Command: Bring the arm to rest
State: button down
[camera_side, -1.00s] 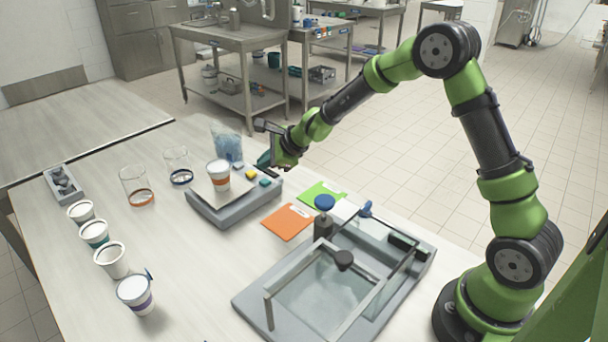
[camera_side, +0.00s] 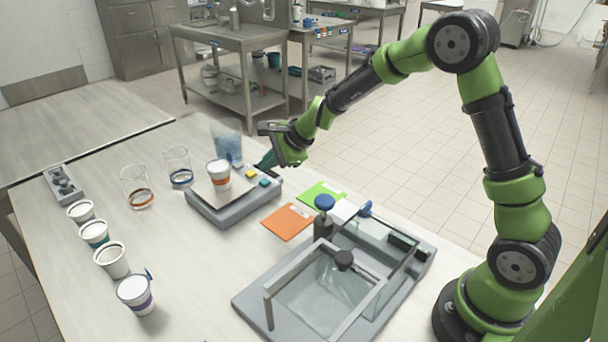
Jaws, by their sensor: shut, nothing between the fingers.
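My gripper (camera_side: 264,164) is at the end of my green and black arm, beside the right back corner of the grey scale (camera_side: 232,206). Its fingertips point down and left, and they look shut and empty. A white cup with an orange band (camera_side: 219,175) stands upright on the scale plate, apart from my gripper. A clear container with bluish contents (camera_side: 227,143) stands behind the scale, left of my gripper. Whether the fingertips touch anything is too small to tell.
Several cups (camera_side: 112,260) stand in a row at the left, near a grey tray (camera_side: 64,183). The table's middle front is clear.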

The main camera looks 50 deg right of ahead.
jog(key=s+r+n, duration=0.4)
jog(key=s+n, duration=0.1)
jog(key=s, duration=0.5)
jog(key=s+a+r+n, duration=0.1)
jog(key=s+r+n, duration=0.4)
jog(key=s, duration=0.5)
jog(key=s+r+n, duration=0.5)
jog(key=s+n, duration=0.2)
jog(key=s, duration=0.3)
jog(key=shift+s+a+g+h, duration=0.25)
jog(key=shift+a+g+h, duration=0.05)
jog(key=shift+a+h, duration=0.1)
